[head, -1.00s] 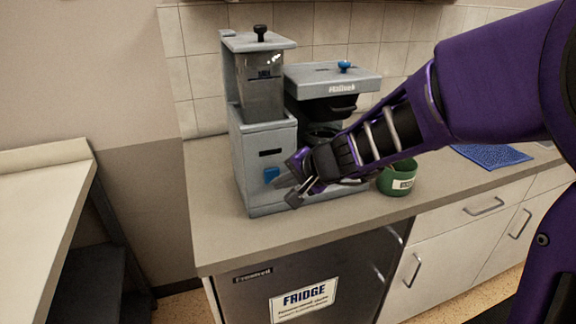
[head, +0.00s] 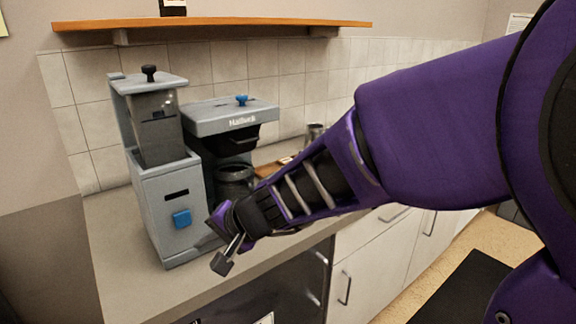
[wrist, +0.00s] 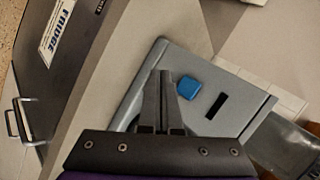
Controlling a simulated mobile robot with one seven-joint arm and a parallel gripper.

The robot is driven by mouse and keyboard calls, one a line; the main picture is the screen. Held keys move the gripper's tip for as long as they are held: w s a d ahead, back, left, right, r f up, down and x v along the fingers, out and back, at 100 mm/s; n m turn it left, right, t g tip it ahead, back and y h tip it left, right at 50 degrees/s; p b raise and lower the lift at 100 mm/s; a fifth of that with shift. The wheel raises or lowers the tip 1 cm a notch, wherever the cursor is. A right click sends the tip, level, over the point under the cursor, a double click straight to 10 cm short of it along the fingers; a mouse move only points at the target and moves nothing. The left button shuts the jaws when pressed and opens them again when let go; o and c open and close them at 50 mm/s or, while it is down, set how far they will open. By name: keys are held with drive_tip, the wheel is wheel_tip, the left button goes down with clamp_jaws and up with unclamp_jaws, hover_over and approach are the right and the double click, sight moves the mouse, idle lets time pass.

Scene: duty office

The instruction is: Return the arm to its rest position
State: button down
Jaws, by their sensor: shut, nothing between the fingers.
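My purple arm reaches from the right across the head view. My gripper (head: 226,262) is in front of the lower part of the grey coffee machine (head: 170,232), near its blue button (head: 181,218). In the wrist view my gripper (wrist: 164,76) has its two fingers together with nothing between them. The blue button (wrist: 189,88) shows just right of the fingertips there. I cannot tell whether the fingers touch the machine. My forearm hides part of the counter to the right of the machine.
The counter (head: 120,262) carries the machine, with a dark jug (head: 235,180) under its brewing head. A wooden shelf (head: 215,25) is on the wall above. The fridge (wrist: 50,90) and white cabinets (head: 375,255) are below. Bare floor (head: 420,262) shows at right.

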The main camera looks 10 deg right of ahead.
drive_tip(key=shift+s+d+r, duration=0.15)
drive_tip(key=shift+s+r, duration=0.35)
drive_tip(key=shift+w, duration=0.1)
